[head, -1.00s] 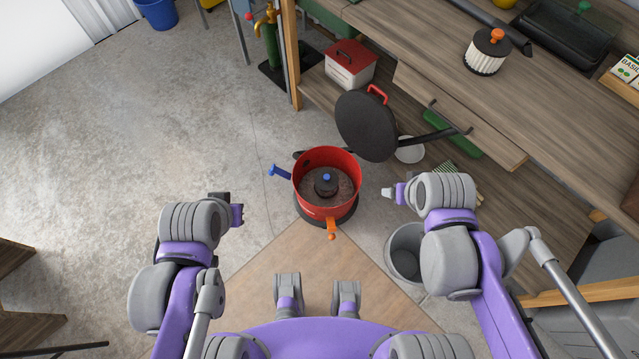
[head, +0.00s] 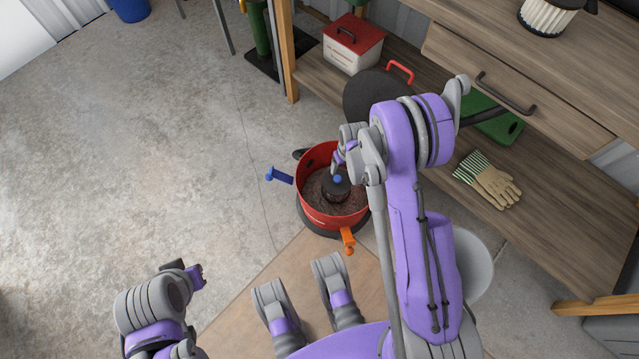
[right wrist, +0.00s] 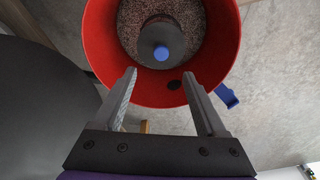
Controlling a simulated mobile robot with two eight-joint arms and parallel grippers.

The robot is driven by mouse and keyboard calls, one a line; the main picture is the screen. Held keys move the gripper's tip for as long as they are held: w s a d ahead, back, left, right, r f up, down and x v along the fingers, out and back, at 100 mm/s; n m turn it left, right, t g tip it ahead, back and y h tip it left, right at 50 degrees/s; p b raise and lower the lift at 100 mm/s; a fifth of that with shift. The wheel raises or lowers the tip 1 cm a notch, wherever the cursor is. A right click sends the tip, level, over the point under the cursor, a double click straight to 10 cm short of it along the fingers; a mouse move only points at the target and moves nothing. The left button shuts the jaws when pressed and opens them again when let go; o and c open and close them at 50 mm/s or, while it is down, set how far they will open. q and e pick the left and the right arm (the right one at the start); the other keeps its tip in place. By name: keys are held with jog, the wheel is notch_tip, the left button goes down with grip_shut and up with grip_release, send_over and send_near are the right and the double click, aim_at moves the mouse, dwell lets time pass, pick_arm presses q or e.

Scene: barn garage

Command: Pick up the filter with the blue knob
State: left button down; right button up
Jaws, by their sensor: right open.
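The filter (head: 334,188) is a dark cylinder with a blue knob on top. It stands inside a red round bucket (head: 327,217) whose bottom is covered with brown grainy material. In the right wrist view the filter (right wrist: 156,33) is seen from above, its blue knob beyond my fingertips. My right gripper (right wrist: 158,83) is open and empty, its two fingers over the near rim of the red bucket (right wrist: 222,72). In the head view my right gripper (head: 337,163) is partly hidden by its own arm, beside the filter. My left gripper (head: 190,270) is off to the lower left, its jaws unclear.
The bucket has a blue latch (head: 280,175) and an orange latch (head: 347,240). Its dark lid (head: 370,95) stands tilted up behind. A workbench (head: 530,135) with gloves (head: 488,180) on its lower shelf is at right. The floor at left is clear.

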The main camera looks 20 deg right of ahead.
jog(key=b, duration=0.2)
send_over(337, 178)
jog(key=s, duration=0.2)
jog(key=f, duration=0.7)
jog(key=shift+w+d+f, duration=0.1)
jog(key=shift+w+d, duration=0.05)
jog(key=shift+w, duration=0.1)
jog(key=shift+w+f+b, duration=0.2)
jog(key=shift+f+b, duration=0.05)
jog(key=shift+f, duration=0.6)
jog(key=shift+w+f+b, duration=0.2)
jog(key=shift+f+b, duration=0.1)
jog(key=shift+f, duration=0.6)
jog(key=shift+w+f+b, duration=0.2)
jog(key=shift+f+b, duration=0.05)
jog(key=shift+f, duration=0.6)
grip_shut()
